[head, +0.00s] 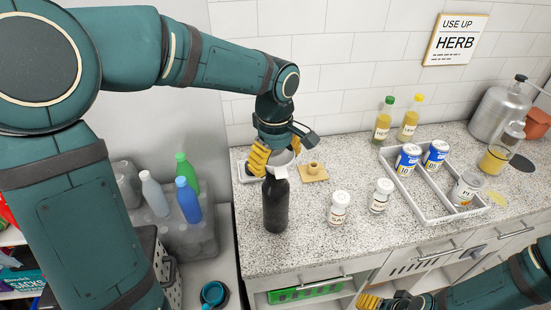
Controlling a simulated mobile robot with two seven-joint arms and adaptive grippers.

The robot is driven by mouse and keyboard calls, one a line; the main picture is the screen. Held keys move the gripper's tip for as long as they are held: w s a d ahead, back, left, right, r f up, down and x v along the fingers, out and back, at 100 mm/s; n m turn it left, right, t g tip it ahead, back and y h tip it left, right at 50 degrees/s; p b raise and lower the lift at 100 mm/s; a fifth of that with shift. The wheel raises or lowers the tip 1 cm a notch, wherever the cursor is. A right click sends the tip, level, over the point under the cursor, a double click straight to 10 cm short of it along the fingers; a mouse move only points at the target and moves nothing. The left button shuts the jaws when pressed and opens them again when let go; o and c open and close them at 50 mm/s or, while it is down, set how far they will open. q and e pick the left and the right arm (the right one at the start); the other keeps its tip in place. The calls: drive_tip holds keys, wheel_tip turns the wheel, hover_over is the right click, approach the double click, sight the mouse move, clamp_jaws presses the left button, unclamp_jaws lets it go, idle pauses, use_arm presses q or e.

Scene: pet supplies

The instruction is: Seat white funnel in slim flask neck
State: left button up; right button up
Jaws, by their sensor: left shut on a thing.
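The white funnel (283,158) is held in my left gripper (276,152), whose yellow fingers are shut on it. It sits right over the top of a dark, slim flask (276,206) standing upright on the counter. The funnel's lower part overlaps the flask's neck in the head view. I cannot tell whether the spout is inside the neck or only in front of or above it. My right gripper (369,301) shows only partly at the bottom edge, low in front of the counter; its opening is unclear.
The speckled counter (300,240) has free room in front of the flask. A wooden piece (313,173) lies behind it. Two white-capped jars (338,208) stand to the right. A divided tray (436,205) holds cans and a jar. Two yellow bottles (383,120) stand behind.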

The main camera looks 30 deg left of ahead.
use_arm(q)
drive_tip(key=o, duration=1)
